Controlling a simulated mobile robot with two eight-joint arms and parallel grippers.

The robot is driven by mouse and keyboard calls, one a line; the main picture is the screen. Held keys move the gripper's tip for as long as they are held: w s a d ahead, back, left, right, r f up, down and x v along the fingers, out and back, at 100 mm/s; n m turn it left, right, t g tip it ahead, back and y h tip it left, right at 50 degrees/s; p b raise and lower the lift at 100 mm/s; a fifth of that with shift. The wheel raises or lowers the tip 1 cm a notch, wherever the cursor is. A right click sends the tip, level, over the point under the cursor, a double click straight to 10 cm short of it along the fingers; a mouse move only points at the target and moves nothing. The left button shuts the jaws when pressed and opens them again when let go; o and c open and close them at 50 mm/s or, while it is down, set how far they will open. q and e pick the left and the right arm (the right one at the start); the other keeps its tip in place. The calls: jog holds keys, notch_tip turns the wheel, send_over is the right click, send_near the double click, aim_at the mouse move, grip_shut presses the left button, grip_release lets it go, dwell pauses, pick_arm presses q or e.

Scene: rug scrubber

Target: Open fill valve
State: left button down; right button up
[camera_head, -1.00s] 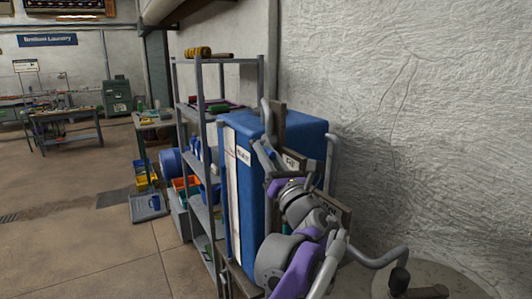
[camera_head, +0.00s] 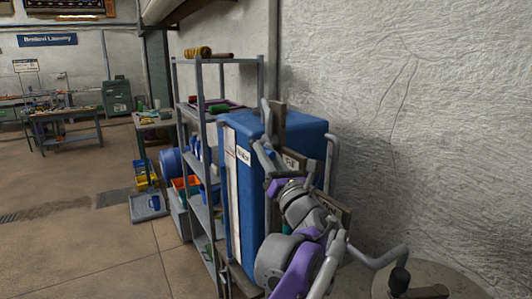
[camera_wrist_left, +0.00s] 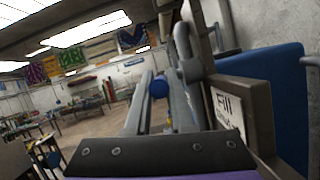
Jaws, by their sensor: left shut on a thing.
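The blue tank (camera_head: 305,130) stands by the wall, with grey pipes around it. A small sign (camera_head: 291,162) on its near side reads "Fill" in the left wrist view (camera_wrist_left: 227,108). My left gripper (camera_head: 263,150) is beside this sign at the pipework, shut on what seems to be the grey fill valve handle. In the left wrist view its long fingers (camera_wrist_left: 160,90) reach forward next to a grey pipe fitting (camera_wrist_left: 189,70). A blue round shape shows between them; I cannot tell whether it is near or behind. The arm and pipes hide most of the valve. My right gripper is not in view.
A grey metal shelf rack (camera_head: 203,150) stands close left of the tank. A bent grey pipe (camera_head: 375,260) with a black end is at the lower right. The rough wall (camera_head: 440,130) closes off the right side. Open floor (camera_head: 100,240) lies to the left.

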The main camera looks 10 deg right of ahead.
pick_arm(q)
jog(key=shift+r+p, duration=0.25)
jog(key=shift+p, duration=0.05)
notch_tip(320, 180, up, 2)
jog(key=g+p, duration=0.3)
jog(key=shift+w+r+h+p, duration=0.1)
jog(key=shift+h+p, duration=0.2)
jog(key=shift+w+a+r+g, duration=0.1)
jog(key=shift+w+r+g, duration=0.1)
jog(key=shift+g, duration=0.6)
jog(key=shift+w+a+r+n+g+h, duration=0.15)
jog(key=shift+g+h, duration=0.1)
jog(key=shift+g, duration=0.25)
jog(key=shift+w+d+r+n+g+h, duration=0.15)
jog(key=shift+g+h, duration=0.1)
jog(key=shift+g, duration=0.25)
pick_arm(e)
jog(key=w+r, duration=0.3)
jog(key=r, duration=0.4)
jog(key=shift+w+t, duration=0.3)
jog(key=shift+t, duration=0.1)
pick_arm(q)
jog(key=shift+s+a, duration=0.1)
jog(key=shift+f, duration=0.1)
